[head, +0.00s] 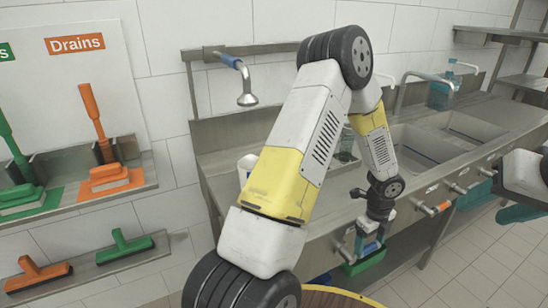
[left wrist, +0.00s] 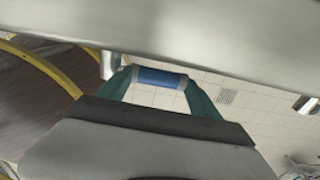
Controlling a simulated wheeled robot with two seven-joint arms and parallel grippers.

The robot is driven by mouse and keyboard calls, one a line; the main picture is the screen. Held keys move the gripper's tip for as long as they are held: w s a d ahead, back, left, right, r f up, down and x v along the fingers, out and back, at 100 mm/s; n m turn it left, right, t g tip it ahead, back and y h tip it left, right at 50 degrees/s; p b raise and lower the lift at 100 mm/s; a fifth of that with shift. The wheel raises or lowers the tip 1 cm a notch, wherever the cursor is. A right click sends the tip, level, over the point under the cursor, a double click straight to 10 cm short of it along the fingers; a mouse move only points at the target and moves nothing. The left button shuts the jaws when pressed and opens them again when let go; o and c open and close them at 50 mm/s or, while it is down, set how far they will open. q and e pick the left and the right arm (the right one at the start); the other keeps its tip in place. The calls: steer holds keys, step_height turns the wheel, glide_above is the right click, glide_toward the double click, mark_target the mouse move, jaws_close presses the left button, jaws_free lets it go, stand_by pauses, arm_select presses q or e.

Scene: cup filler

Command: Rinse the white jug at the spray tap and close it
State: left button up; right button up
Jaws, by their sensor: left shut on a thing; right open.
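The white jug (head: 244,168) stands below the spray tap (head: 247,92), at the left of the steel sink unit. My left arm hides its right side. No water shows at the spray head. My left gripper (head: 368,250) is low at the front of the sink unit, well to the right of the jug. It is shut on a blue handle, seen clearly in the left wrist view (left wrist: 159,77) as a short blue bar with grey ends. Green parts show around the grip.
Sink basins (head: 425,142) and a second tap (head: 420,78) are to the right. An orange handle (head: 441,207) sticks out of the front. Green and orange brushes (head: 108,175) are on wall shelves at left. A round yellow rim (head: 335,294) is at the bottom.

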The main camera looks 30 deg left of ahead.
mark_target(367, 247)
arm_select(q)
steer(key=shift+r, duration=0.25)
steer(key=o, duration=1.6)
steer(key=shift+c, duration=0.2)
steer(key=r, duration=0.7)
steer(key=shift+s+a+r, duration=0.25)
steer(key=shift+s+r, duration=0.05)
steer(key=shift+r, duration=0.05)
